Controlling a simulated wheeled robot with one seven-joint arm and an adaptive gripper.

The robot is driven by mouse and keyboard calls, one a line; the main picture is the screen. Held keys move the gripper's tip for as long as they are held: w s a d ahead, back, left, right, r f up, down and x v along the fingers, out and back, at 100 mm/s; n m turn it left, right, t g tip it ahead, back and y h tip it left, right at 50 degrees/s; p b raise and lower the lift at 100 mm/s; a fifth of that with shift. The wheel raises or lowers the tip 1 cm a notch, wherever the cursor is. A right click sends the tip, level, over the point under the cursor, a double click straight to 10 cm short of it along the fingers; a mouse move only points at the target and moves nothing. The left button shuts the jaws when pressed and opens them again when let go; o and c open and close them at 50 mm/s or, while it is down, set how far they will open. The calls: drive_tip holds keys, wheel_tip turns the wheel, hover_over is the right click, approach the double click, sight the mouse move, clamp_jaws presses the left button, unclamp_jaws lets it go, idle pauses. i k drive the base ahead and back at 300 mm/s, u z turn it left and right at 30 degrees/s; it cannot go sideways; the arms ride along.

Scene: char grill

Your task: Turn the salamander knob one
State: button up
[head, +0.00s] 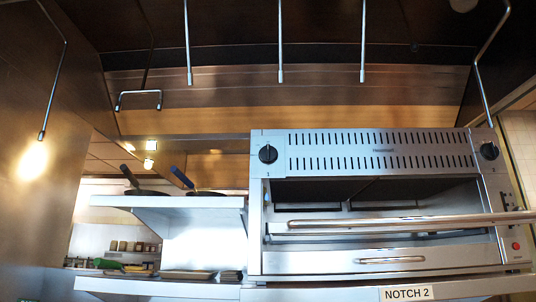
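The salamander (380,139) is a stainless steel grill unit on the right half of the head view. It has a vented top panel, an open front cavity and a long horizontal bar handle (410,222). A round black knob (268,154) sits at the left end of the top panel, with a small mark below it that looks like a 1. A second black knob (489,151) sits at the right end. The exact angle of either knob is too small to tell. My gripper does not show in this view.
Trays (187,275) lie on a lower shelf. Metal rods (281,45) hang overhead.

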sight(268, 154)
drive_tip(key=z, duration=2.6)
drive_tip(key=k, duration=0.65)
drive_tip(key=u, duration=1.55)
